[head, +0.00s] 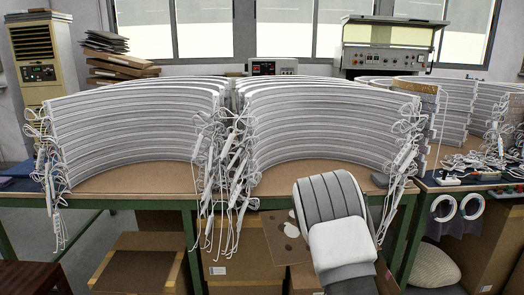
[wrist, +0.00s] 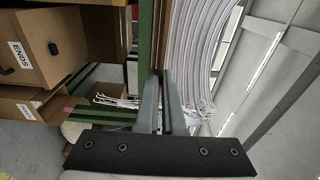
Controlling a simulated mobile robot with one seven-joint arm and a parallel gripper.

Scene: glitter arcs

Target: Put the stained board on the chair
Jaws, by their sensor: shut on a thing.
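The stained board (head: 274,228) is a flat brown sheet with dark and pale blotches. In the head view it shows left of my white and grey arm, in front of the bench, and its right part is hidden by the arm. My gripper (wrist: 160,98) is shut on the board. In the wrist view its two fingers are close together, with a thin brown strip beyond them; I cannot tell board edge from bench top there. My fingers are hidden in the head view. I can make out no clear chair.
A bench (head: 140,181) carries stacked white curved arcs (head: 140,125) with cables hanging over its front. Cardboard boxes (head: 140,262) stand below. A dark brown wooden piece (head: 30,277) is at bottom left. A beige rounded cushion-like thing (head: 435,267) sits under the right bench.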

